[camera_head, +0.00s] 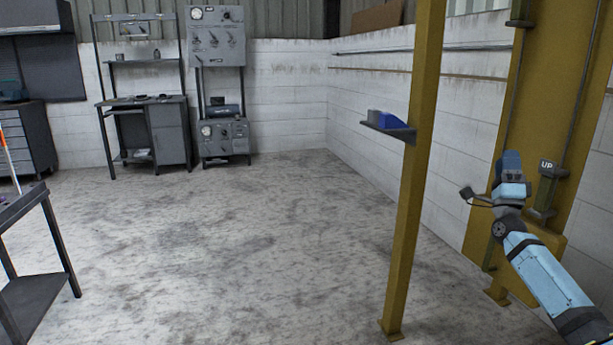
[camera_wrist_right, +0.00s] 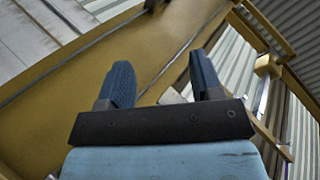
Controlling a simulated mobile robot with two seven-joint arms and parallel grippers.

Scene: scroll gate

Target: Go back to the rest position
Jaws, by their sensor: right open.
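My right arm comes in from the lower right in the head view. Its gripper (camera_head: 511,163) is raised in front of the yellow gate frame, just left of a grey control box marked UP (camera_head: 547,168). In the right wrist view my right gripper (camera_wrist_right: 163,82) has its two blue fingers apart with nothing between them. The yellow gate panel (camera_wrist_right: 60,115) and the ribbed wall lie beyond the fingers. Whether the gripper touches anything cannot be told. My left gripper is out of view.
A yellow post (camera_head: 408,200) stands left of my right arm, with a small shelf (camera_head: 388,130) holding a blue object (camera_head: 387,119). A dark table (camera_head: 35,270) is at the left edge. A workbench (camera_head: 147,103) and grey machine (camera_head: 222,135) stand at the back. The middle floor is clear.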

